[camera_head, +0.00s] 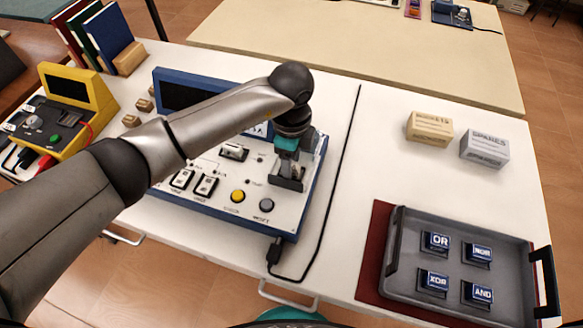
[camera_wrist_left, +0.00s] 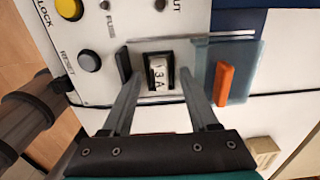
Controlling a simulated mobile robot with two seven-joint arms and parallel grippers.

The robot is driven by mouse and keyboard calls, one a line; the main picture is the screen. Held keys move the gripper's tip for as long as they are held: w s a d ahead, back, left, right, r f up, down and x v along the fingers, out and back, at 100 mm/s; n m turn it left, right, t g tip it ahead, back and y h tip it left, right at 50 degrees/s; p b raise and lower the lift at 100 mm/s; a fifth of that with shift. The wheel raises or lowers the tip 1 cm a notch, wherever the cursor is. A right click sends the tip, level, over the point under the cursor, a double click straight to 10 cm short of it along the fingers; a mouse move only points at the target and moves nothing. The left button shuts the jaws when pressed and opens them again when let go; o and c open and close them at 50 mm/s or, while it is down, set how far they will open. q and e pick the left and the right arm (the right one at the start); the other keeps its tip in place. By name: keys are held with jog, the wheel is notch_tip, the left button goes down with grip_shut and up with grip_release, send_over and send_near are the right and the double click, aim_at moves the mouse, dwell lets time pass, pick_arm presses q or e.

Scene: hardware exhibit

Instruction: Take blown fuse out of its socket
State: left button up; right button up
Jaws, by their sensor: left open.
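The fuse (camera_wrist_left: 157,74), marked 3A, sits in a dark-framed socket on the white face of the blue-edged panel (camera_head: 215,205). In the left wrist view it lies between the two fingers of my left gripper (camera_wrist_left: 160,78), which is open with a gap on both sides of it. A clear cover (camera_wrist_left: 200,70) with an orange grip (camera_wrist_left: 224,84) stands to the right of the fuse in that view. In the head view my left gripper (camera_head: 289,172) points down over the right part of the panel and hides the fuse. My right gripper is not in view.
A yellow button (camera_head: 238,196), a grey reset button (camera_head: 267,205) and switches lie close by on the panel. A grey tray (camera_head: 460,299) with labelled blocks, a spares box (camera_head: 485,148) and a tan box (camera_head: 429,128) stand right. A black cable (camera_head: 338,190) crosses the white table.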

pick_arm(q)
grip_shut()
dwell(0.4)
